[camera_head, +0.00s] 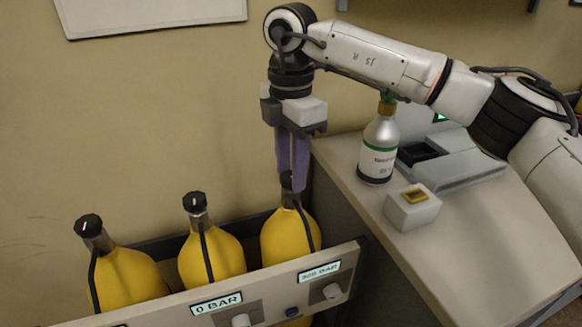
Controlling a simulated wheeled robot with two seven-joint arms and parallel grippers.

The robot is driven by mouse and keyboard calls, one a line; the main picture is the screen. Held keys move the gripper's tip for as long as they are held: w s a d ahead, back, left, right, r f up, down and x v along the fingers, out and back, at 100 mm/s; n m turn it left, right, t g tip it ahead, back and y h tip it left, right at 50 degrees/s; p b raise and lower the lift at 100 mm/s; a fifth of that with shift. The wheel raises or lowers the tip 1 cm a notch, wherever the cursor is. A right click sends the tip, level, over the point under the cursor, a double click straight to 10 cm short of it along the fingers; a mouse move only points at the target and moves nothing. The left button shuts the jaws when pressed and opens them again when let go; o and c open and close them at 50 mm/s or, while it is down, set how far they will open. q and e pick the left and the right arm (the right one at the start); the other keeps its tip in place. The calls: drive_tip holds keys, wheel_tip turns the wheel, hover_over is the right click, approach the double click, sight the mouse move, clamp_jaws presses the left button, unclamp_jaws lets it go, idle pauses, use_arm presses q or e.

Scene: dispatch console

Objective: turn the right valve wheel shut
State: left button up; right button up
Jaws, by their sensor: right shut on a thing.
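Three yellow gas bottles stand in a rack, each with a black valve wheel on top. The right bottle (290,235) stands below my right gripper (290,178). The gripper points straight down and its fingers are shut on the right valve wheel (287,181), which they largely hide. The middle valve wheel (194,202) and the left valve wheel (88,226) are free, each with a white mark. The display at the right (319,271) appears to read 305 BAR, though its digits are small. The middle display (217,303) reads 0 BAR. My left gripper is out of view.
The rack's front panel (364,262) carries pale knobs and a blue button.

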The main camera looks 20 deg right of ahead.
drive_tip(key=shift+r, duration=0.15)
idle(0.3)
drive_tip(key=o, duration=1)
drive_tip(key=shift+o, duration=0.2)
wheel_tip(320, 180, up, 10)
drive_tip(key=shift+r, duration=0.1)
